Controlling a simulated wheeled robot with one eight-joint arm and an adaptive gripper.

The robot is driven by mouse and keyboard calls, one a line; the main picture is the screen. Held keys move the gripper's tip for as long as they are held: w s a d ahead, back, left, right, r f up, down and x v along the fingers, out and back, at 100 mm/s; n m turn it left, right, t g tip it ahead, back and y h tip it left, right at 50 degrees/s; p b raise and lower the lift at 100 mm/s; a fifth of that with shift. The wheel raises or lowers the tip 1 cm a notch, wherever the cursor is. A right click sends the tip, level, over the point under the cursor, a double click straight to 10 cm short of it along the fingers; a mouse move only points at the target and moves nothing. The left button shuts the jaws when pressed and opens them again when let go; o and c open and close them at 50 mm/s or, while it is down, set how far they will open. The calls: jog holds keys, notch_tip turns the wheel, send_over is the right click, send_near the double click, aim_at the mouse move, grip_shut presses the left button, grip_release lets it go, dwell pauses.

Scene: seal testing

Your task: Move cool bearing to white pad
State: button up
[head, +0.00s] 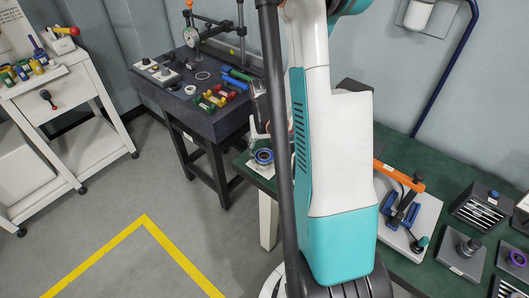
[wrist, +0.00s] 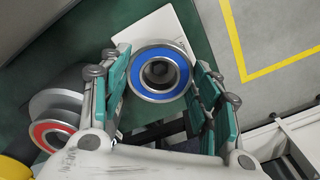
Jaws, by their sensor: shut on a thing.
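The cool bearing, a metal ring with a blue face (wrist: 137,73), sits between the fingers of my gripper (wrist: 155,78) in the wrist view. The fingers are shut on its sides. In the head view the bearing (head: 263,156) shows just below my gripper (head: 261,139), partly behind my arm. The white pad (wrist: 172,24) lies under and beyond the bearing on the green bench top, and in the head view its edge (head: 255,169) shows below the bearing. The bearing overlaps the pad in both views. I cannot tell whether it touches the pad.
A red-faced bearing (wrist: 50,136) is left of my gripper in the wrist view. A dark granite table (head: 180,100) with gauges and coloured tools stands behind left. A fixture with an orange handle (head: 400,176) is on the green bench at right. Open floor lies at left.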

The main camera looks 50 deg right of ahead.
jog(key=shift+f+b, duration=0.3)
dwell(0.4)
jog(key=o, duration=1.3)
jog(key=shift+o, duration=0.2)
notch_tip(320, 180, up, 8)
jog(key=p, duration=0.5)
